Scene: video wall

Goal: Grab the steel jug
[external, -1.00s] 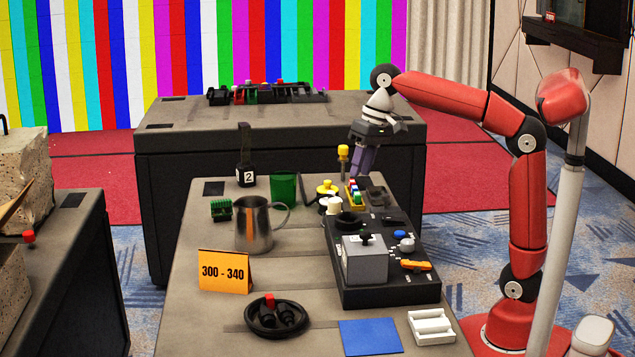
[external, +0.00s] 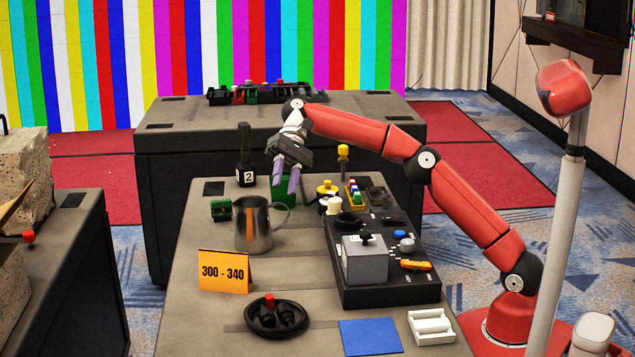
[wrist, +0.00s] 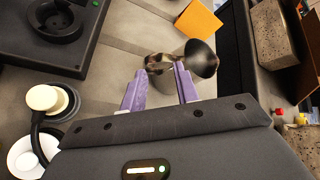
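The steel jug (external: 253,227) stands upright on the grey table, with its handle (external: 284,215) on the right side. In the wrist view the jug (wrist: 201,60) is seen from above, beyond my fingertips, with its handle (wrist: 158,64) pointing left toward them. My gripper (external: 286,190) is above and behind the jug's handle, in front of the green cup. In the wrist view my gripper (wrist: 160,80) is open, with the two purple fingers apart and the handle showing near the gap between the tips. I cannot tell whether they touch it.
A green cup (external: 276,198) stands behind the jug, partly hidden by my fingers. An orange card (external: 224,271) stands in front. A black control panel (external: 390,291), a yellow-topped item (external: 326,188) and white cylinders lie to the right. A black bottle (external: 245,165) stands behind.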

